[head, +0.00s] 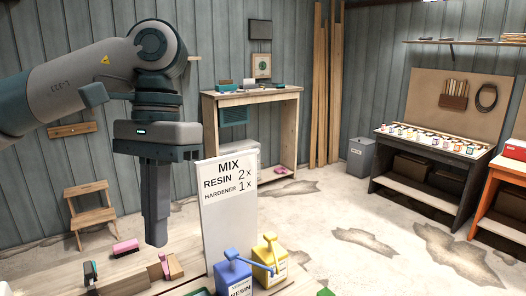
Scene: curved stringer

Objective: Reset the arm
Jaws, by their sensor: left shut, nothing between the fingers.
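My left arm comes in from the left in the head view. Its gripper (156,240) points straight down, with the fingers together and nothing between them. It hangs above the wooden workbench (128,284), left of a white sign (229,215) that reads MIX, RESIN 2x, HARDENER 1x. A blue resin bottle (233,272) with a pump stands in front of the sign. A yellow pump bottle (268,258) stands to its right. My right gripper is not in view.
Pink-and-wood blocks (165,268), a pink brush-like piece (125,248) and a small dark tool (90,272) lie on the bench near the gripper. A step stool (90,212), a tall wooden table (252,97) and a dark shelf bench (430,155) stand farther back. The floor at right is open.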

